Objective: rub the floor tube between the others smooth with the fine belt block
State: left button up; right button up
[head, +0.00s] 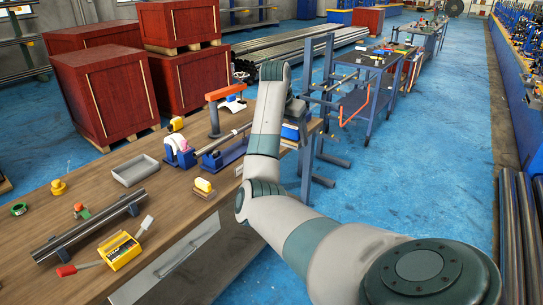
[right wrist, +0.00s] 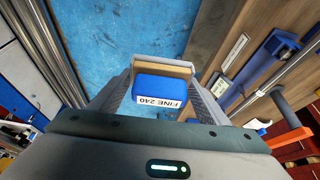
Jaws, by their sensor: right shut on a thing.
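My right gripper (right wrist: 160,90) is shut on a blue block (right wrist: 160,88) labelled "FINE 240", with a tan band along its far side. In the head view the blue block (head: 290,131) shows beside the bench's right end, below my right wrist; the fingers are mostly hidden there. Long grey tubes (head: 315,42) lie side by side on the floor beyond the bench. More long tubes (head: 515,235) run along the right edge. I cannot tell which tube is the one between the others. My left gripper is not in view.
The wooden bench (head: 150,205) bears a tube (head: 90,226) on supports, a grey tray (head: 135,170), a yellow box (head: 120,250) and an orange-armed stand (head: 213,110). A dark cart (head: 365,105) stands beyond. Red crates (head: 105,90) stand behind. Blue floor (head: 420,150) lies open at right.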

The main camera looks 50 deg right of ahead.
jog(key=d+f+n, duration=0.2)
jog(key=d, duration=0.5)
jog(key=w+a+f+t, duration=0.1)
jog(key=a+f, duration=0.1)
jog(key=f, duration=0.3)
jog(key=w+a+f, duration=0.1)
jog(key=a+f, duration=0.2)
jog(key=f, duration=0.1)
jog(key=w+a+f+n, duration=0.15)
jog(key=a+f, duration=0.25)
jog(key=a, duration=0.5)
jog(key=w+a+f, duration=0.2)
jog(key=a+f, duration=0.2)
jog(key=a, duration=0.5)
jog(key=a+r+n+t+y, duration=0.1)
jog(key=a+r+n, duration=0.25)
jog(key=a, duration=0.65)
jog(key=s+a+r+n+t+y, duration=0.1)
jog(key=a+r+n, duration=0.3)
jog(key=a, duration=0.5)
jog(key=a+r+n+t+y, duration=0.15)
jog(key=a+r, duration=0.35)
jog(key=a, duration=0.5)
jog(key=s+a+r+n+y, duration=0.1)
jog(key=s+a+n, duration=0.3)
jog(key=s+a, duration=0.2)
jog(key=shift+s+r, duration=0.2)
jog(key=shift+s, duration=0.05)
jog(key=shift+a+g, duration=0.1)
jog(key=shift+g, duration=0.15)
